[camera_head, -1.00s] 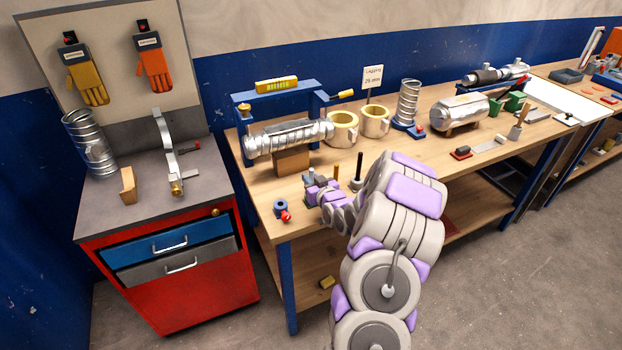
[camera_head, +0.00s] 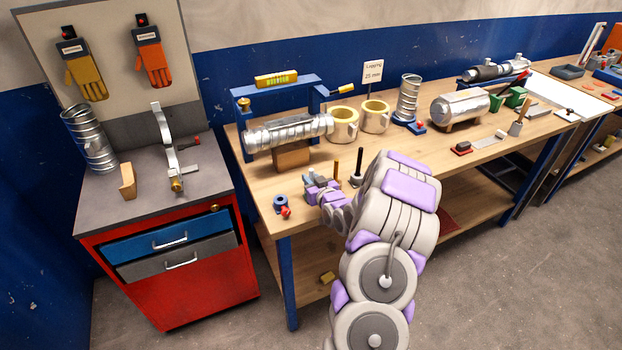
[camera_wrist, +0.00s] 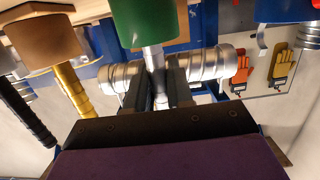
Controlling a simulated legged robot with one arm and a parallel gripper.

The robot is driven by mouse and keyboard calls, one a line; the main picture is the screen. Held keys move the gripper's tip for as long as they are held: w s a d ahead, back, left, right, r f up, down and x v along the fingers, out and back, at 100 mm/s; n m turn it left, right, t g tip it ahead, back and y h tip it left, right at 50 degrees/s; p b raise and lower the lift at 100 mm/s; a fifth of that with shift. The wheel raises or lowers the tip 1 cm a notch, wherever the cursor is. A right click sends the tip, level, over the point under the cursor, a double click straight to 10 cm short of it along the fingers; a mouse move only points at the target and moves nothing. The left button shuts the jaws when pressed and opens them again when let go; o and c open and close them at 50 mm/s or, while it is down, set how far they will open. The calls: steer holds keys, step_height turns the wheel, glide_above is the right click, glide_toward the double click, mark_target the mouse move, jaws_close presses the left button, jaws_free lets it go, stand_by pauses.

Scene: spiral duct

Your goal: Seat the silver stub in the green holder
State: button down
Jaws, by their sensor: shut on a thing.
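In the wrist view, which looks upside down, a short silver stub (camera_wrist: 153,58) stands between the two dark fingers of my gripper (camera_wrist: 160,92). My gripper is shut on it. The stub's far end meets the round green holder (camera_wrist: 145,20) at the top of that view. I cannot tell how deep it sits in the holder. In the head view my gripper (camera_head: 312,186) is low over the near left part of the wooden bench, and stub and holder are not clearly seen there.
A brass-coloured rod (camera_wrist: 68,86) and a black rod (camera_wrist: 22,105) stand close beside the holder. A silver spiral duct (camera_head: 290,133) lies behind on a wooden block. A blue ring piece (camera_head: 281,201) is near the bench's left edge. A red cabinet (camera_head: 175,285) stands left.

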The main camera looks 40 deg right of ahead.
steer(key=shift+f, duration=0.5)
steer(key=c, duration=0.9)
jaws_free()
steer(key=shift+s, duration=0.1)
steer(key=p+v, duration=0.8)
steer(key=v, duration=0.9)
steer(key=shift+p, duration=0.4)
steer(key=shift+s, duration=0.1)
steer(key=shift+a, duration=0.15)
